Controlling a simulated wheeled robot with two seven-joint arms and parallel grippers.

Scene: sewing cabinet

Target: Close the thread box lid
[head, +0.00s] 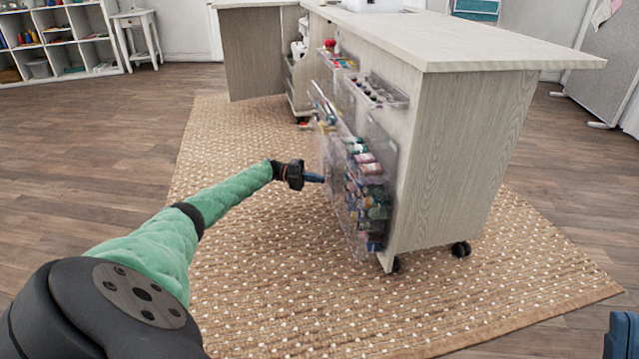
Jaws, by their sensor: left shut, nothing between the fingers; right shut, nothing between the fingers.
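The thread box (378,150) is a clear container on the side of the pale wood cabinet, filled with several coloured spools and bottles. Its clear lid (331,108) seems to stand out from the box on the left side, but its transparency makes the exact angle hard to tell. My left gripper (318,178) is shut and empty, with its blue tip at the outer left side of the box and lid. I cannot tell whether it touches. A blue part of my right gripper (621,335) shows at the bottom right corner, shut and far from the box.
The cabinet (465,150) stands on casters on a tan dotted rug (270,290). Small clear trays (380,91) hang above the box. An open cabinet door (252,60) stands behind. The rug in front and to the left is clear.

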